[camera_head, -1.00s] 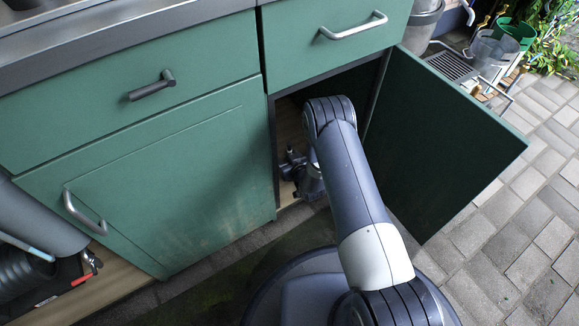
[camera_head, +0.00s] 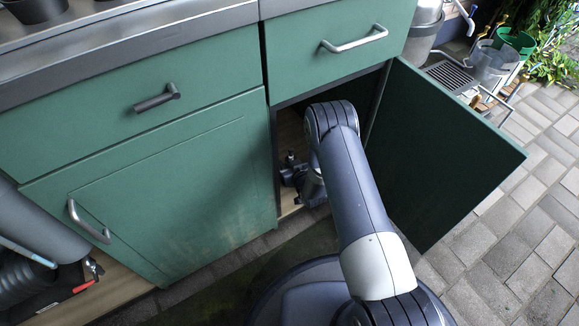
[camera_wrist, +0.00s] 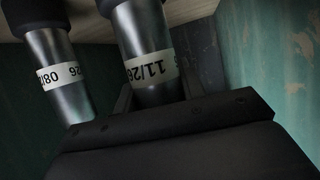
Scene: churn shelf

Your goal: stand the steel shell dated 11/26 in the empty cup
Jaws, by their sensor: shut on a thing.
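In the wrist view, the steel shell dated 11/26 (camera_wrist: 150,92) is a shiny cylinder with a white label and a dark part at its upper end in the picture. My gripper (camera_wrist: 158,95) is shut on it, one finger on each side. A second steel shell (camera_wrist: 62,92), whose label seems to read 08/26, is left of it and apart from it. In the head view my gripper is inside the open cupboard, mostly hidden by my arm. I cannot make out the empty cup in either view.
The cupboard's open green door (camera_head: 440,150) stands right of my arm. A closed green door (camera_head: 165,195) is on the left, with drawers above. In the wrist view, a worn green wall (camera_wrist: 275,70) is close on the right.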

